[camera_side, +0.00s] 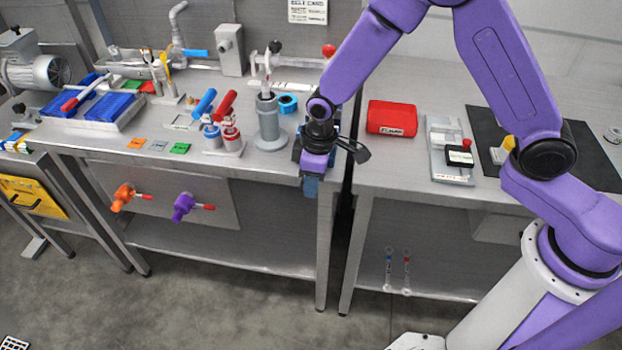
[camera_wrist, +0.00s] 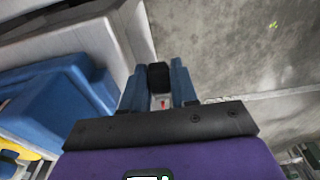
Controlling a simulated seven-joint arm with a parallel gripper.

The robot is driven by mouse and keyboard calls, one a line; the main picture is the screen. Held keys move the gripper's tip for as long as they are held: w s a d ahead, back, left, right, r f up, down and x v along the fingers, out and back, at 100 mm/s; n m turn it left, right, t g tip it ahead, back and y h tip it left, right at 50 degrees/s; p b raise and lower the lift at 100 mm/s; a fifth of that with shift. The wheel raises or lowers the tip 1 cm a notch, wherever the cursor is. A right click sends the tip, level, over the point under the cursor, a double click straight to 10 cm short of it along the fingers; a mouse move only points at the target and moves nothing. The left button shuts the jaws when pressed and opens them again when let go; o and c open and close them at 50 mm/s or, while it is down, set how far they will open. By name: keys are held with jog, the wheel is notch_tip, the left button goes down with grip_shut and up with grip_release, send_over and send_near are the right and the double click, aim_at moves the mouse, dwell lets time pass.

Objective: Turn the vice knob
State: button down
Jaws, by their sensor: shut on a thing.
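My gripper (camera_side: 312,186) points down at the front edge of the left bench, near the gap between the two benches. In the wrist view, the two blue fingers of my gripper (camera_wrist: 158,72) are shut on the black vice knob (camera_wrist: 158,77), one on each side. A blue body, seemingly the vice (camera_wrist: 50,98), is at the left of the wrist view. In the side view my gripper and wrist hide the knob and most of the vice. I cannot tell how far the knob is turned.
A grey cylinder holder (camera_side: 267,122) and a blue ring (camera_side: 288,103) stand left of my gripper. A red box (camera_side: 391,118) sits on the right bench. An orange valve (camera_side: 123,197) and a purple valve (camera_side: 184,207) are on the panel below the left bench.

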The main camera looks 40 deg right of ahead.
jog(key=shift+t+y, duration=0.4)
jog(key=shift+t+y, duration=0.5)
dwell(0.4)
jog(key=c, duration=1)
grip_release()
jog(key=shift+o, duration=0.2)
jog(key=shift+d, duration=0.1)
jog(key=v, duration=1.7)
jog(key=shift+r, duration=0.2)
